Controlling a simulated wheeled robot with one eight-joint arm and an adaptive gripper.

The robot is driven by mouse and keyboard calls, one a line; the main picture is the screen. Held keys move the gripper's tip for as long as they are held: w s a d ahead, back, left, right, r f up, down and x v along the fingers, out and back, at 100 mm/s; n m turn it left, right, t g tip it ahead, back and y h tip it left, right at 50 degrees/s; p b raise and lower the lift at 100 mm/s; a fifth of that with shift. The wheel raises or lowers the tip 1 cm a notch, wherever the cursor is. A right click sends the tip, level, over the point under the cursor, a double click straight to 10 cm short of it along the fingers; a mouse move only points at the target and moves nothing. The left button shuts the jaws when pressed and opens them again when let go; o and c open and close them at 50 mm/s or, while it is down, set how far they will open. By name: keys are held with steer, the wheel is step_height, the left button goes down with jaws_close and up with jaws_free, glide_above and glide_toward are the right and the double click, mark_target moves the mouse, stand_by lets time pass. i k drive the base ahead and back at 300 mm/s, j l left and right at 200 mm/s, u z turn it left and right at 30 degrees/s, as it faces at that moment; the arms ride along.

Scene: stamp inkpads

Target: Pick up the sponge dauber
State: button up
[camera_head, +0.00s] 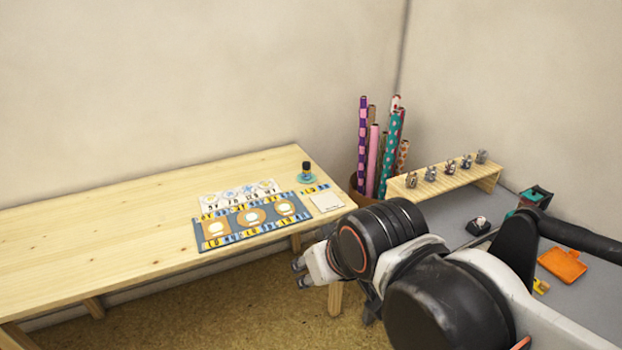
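A small dark upright piece (306,167) stands on a round teal saucer (314,178) near the right end of the wooden table. It looks like the sponge dauber, but it is too small to be sure. My gripper (300,273) is beyond the table's front edge, lower in the picture than the dark piece and well apart from it. Its two dark fingertips show apart with nothing between them. My arm comes in from the right and covers part of the lower right of the view.
A patterned blue mat (203,247) with printed cards lies on the wooden table (110,215); a pale square pad (326,202) is beside it. Rolled paper tubes (373,165) stand behind. A grey surface at right holds a wooden riser (440,181) with several small stamps and an orange piece (563,265).

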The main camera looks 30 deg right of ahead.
mark_target(306, 165)
steer(key=i+l, duration=0.15)
steer(key=i, duration=0.35)
steer(key=i+l, duration=0.2)
steer(key=i, duration=0.35)
steer(key=i+l, duration=0.15)
steer(key=i, duration=0.35)
steer(key=l+z, duration=0.05)
